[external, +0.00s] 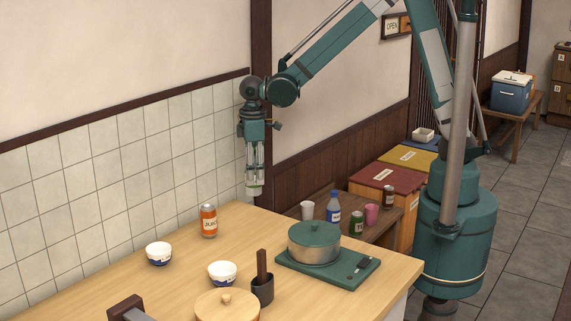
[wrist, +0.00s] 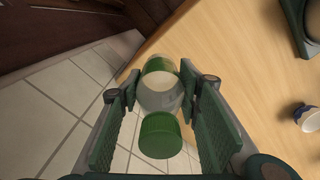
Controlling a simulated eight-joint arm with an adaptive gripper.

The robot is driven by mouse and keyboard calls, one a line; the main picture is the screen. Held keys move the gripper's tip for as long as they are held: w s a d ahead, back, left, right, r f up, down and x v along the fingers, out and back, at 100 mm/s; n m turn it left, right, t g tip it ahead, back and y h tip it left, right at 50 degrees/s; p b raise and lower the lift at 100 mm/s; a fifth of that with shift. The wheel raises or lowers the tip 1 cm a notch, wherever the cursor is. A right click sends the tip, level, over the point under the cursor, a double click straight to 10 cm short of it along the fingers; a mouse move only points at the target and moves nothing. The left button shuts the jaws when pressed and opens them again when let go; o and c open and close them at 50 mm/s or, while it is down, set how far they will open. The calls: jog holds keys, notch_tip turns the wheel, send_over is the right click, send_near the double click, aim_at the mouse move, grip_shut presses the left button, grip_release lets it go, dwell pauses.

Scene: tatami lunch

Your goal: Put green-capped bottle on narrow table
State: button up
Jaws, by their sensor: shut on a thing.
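The green-capped bottle (wrist: 160,135) is between my gripper's two green pads in the wrist view, its cap toward the camera and its clear body and green band beyond. In the external view my gripper (external: 254,172) points down, shut on the bottle (external: 255,188), which hangs roughly upright near the counter's far corner, by the tiled wall. I cannot tell its exact height above the counter. A dark wooden narrow table (external: 321,198) stands beyond the counter, to the right of my gripper. It carries a white cup, a blue bottle, a green can, a pink cup and a dark jar.
The wooden counter (external: 150,290) holds an orange juice bottle (external: 208,221), two bowls (external: 159,254), a utensil holder (external: 262,290) and a pot (external: 314,245) on a green stove. Red (external: 385,174) and yellow boxes stand behind the narrow table. Its top is partly crowded.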

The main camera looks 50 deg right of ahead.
jog(key=w+d+f+m+b, duration=0.2)
jog(key=d+f+b, duration=0.15)
jog(key=d, duration=0.75)
jog(key=w+d+f+m+b, duration=0.15)
jog(key=d+f, duration=0.35)
jog(key=d, duration=0.5)
jog(key=w+d+f+m+b, duration=0.1)
jog(key=d+f+m+b, duration=0.3)
jog(key=d, duration=0.7)
jog(key=s+d+f, duration=0.1)
jog(key=d+f, duration=0.1)
jog(key=d, duration=1.3)
jog(key=s+d+f+n+p, duration=0.1)
jog(key=d+f, duration=0.2)
jog(key=d, duration=1.2)
jog(key=shift+s+d, duration=0.15)
jog(key=shift+d, duration=0.05)
notch_tip(320, 180, down, 6)
jog(key=b, duration=0.1)
jog(key=shift+f, duration=0.15)
jog(key=shift+f+b, duration=0.65)
jog(key=shift+f, duration=1.2)
